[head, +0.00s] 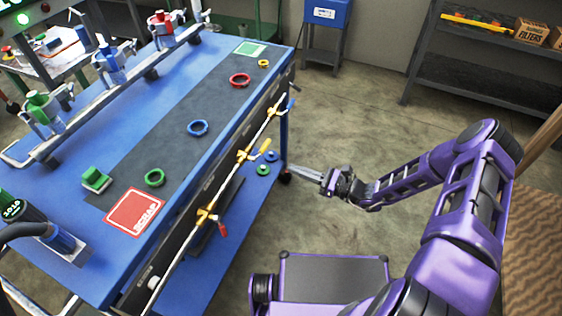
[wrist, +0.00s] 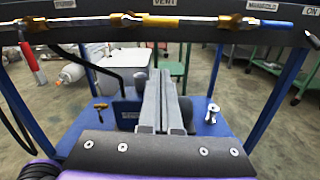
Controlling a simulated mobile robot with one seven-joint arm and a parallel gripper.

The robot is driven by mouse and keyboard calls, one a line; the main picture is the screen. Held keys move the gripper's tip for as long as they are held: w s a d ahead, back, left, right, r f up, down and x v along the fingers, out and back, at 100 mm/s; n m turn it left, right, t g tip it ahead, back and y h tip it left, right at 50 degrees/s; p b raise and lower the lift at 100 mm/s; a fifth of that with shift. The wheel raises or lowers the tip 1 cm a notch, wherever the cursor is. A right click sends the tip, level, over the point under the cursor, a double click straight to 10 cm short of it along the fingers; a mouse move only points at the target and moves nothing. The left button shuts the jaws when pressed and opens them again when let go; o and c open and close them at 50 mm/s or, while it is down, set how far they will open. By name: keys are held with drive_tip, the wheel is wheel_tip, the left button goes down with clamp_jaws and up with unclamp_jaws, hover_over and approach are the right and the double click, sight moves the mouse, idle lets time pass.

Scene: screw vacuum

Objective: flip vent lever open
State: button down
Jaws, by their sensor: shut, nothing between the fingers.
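The vent lever is the yellow handle (head: 265,145) on a brass valve (head: 243,156) in the pipe along the table's right side. In the wrist view the yellow lever (wrist: 160,22) lies along the pipe at the top, under a label reading VENT (wrist: 163,3). My gripper (head: 294,169) is to the right of the pipe in the head view, apart from the lever. In the wrist view my gripper's fingers (wrist: 160,76) are together and empty, below the lever in the picture.
A red handle (wrist: 33,62) hangs down on the pipe's left, and a blue handle (wrist: 272,24) lies along it on the right. The blue lower shelf (head: 235,215) holds small coloured parts. Open floor (head: 350,130) lies right of the table.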

drive_tip(key=v, duration=0.3)
drive_tip(key=shift+d, duration=0.15)
idle(0.4)
